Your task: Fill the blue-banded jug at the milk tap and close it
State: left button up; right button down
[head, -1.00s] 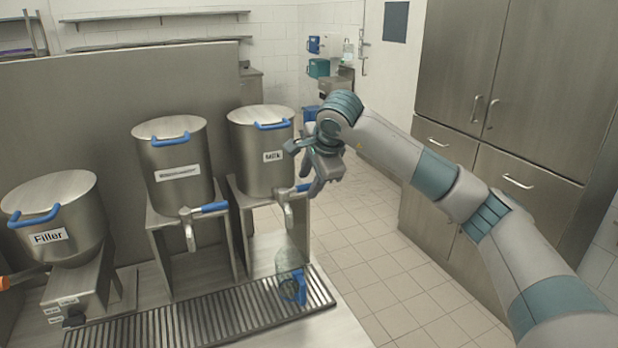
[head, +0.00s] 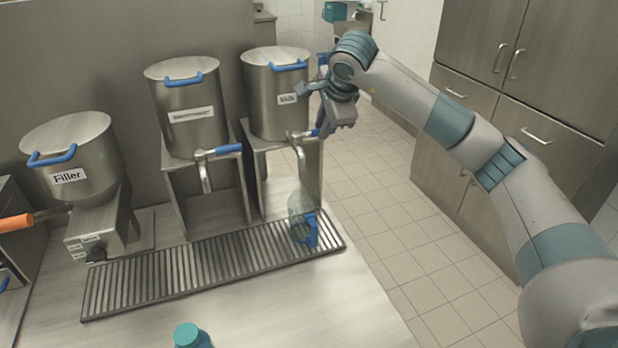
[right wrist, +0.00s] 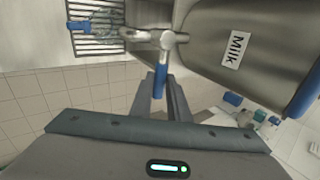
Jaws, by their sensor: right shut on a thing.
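The milk container (head: 275,105), a steel pot labelled Milk, stands on a steel stand at the right of the row and also shows in the right wrist view (right wrist: 215,45). Its tap (head: 302,155) has a blue handle (right wrist: 160,80). My right gripper (head: 325,128) is shut on that handle. A clear jug (head: 298,212) with a blue handle stands upright on the drip grate (head: 180,275), below the milk spout. It shows partly in the right wrist view (right wrist: 97,20). I cannot tell its fill level. My left gripper is not in view.
A second pot (head: 190,90) with a blue-handled tap and a Filler pot (head: 75,145) stand to the left. A teal-capped container (head: 190,335) is at the front edge of the view.

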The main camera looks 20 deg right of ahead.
jog(key=shift+s+a+m+h+b, duration=0.2)
jog(key=shift+s+m+h, duration=0.2)
jog(key=shift+m, duration=0.35)
jog(key=shift+s+a+m+h+b, duration=0.2)
jog(key=shift+s+m+h, duration=0.15)
jog(key=shift+m, duration=0.4)
jog(key=shift+a, duration=0.1)
jog(key=m+h, duration=0.1)
jog(key=s+a+m+g+h, duration=0.1)
jog(key=m, duration=0.1)
jog(key=shift+s, duration=0.15)
